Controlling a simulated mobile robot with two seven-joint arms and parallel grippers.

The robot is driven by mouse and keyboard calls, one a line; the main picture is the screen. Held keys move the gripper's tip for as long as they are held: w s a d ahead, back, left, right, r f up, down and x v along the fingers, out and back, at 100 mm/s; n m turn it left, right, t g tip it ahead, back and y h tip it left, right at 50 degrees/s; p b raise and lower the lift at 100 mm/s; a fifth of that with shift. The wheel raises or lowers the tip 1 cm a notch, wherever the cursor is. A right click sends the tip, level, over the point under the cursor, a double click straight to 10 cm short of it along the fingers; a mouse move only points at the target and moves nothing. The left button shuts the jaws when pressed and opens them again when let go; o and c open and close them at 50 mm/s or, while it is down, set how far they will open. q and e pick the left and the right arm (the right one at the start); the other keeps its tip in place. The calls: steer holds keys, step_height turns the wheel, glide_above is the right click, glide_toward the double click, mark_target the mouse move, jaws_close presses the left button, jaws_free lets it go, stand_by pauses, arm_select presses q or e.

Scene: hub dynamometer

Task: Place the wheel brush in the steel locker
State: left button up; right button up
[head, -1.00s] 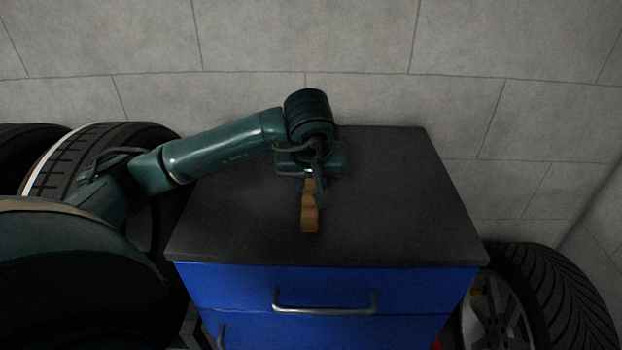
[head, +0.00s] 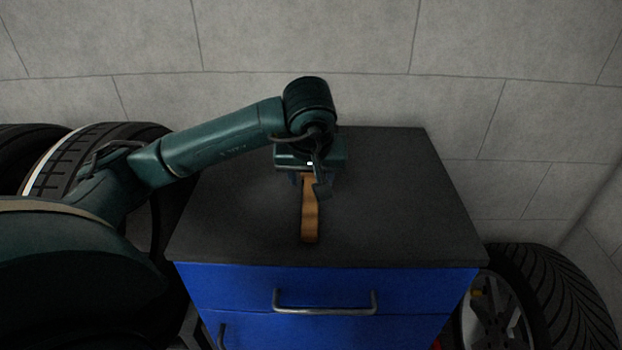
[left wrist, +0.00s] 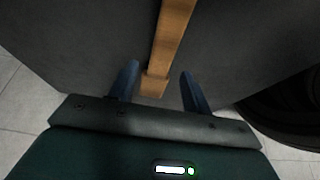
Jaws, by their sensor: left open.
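The wheel brush (head: 311,215) shows as a long orange-brown wooden piece on the dark top of the blue drawer cabinet. Its near end points toward the cabinet's front edge; bristles are not visible. My left gripper (head: 312,182) is over its far end, open. In the left wrist view the brush (left wrist: 170,40) runs down between the two spread blue fingers of the left gripper (left wrist: 158,69), with a visible gap on each side. The steel locker is not recognisable in these views. My right gripper is not in view.
The cabinet's dark top (head: 400,200) is otherwise clear. Its blue front has a drawer handle (head: 325,308). Tires stand at the left (head: 65,165) and at the right (head: 560,300). A grey block wall (head: 400,100) rises behind the cabinet.

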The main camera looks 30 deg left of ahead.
arm_select(q)
steer(key=p+v, duration=0.1)
steer(key=v, duration=0.9)
steer(key=shift+p, duration=0.35)
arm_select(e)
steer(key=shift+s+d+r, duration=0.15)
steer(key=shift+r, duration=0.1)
arm_select(q)
steer(key=shift+f, duration=0.1)
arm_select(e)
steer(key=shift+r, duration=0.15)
